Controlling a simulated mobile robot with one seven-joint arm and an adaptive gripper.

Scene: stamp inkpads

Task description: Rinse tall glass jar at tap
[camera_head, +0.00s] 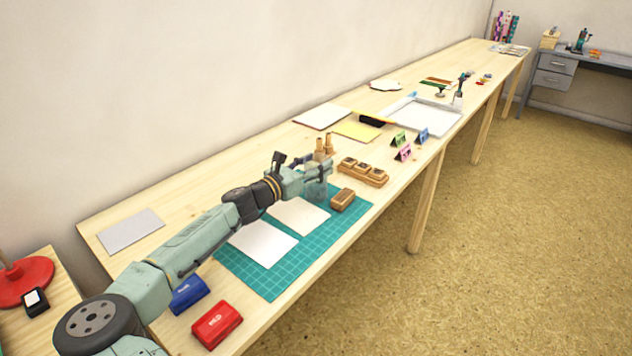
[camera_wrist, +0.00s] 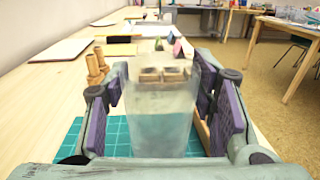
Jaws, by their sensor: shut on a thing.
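The tall glass jar (camera_wrist: 160,112) is clear and stands upright between my fingers in the wrist view. It looks pale and cloudy in its lower part. In the head view the jar (camera_head: 316,190) is partly hidden by my gripper (camera_head: 318,174). My gripper, also in the wrist view (camera_wrist: 155,105), is shut on the jar's sides. It holds the jar over the far part of the green cutting mat (camera_head: 262,281); I cannot tell whether the base touches the mat. I cannot make out a tap for certain. A slim upright fixture (camera_head: 459,92) stands by a white tray (camera_head: 440,120) farther along the table.
A wooden stamp block (camera_head: 342,199), a wooden holder (camera_head: 362,174) and wooden stamp handles (camera_head: 324,148) stand close around my gripper. Pink, green and blue clips (camera_head: 404,152) are farther on. Blue (camera_head: 188,294) and red (camera_head: 217,324) inkpads lie near my arm. The bare left table strip is fairly clear.

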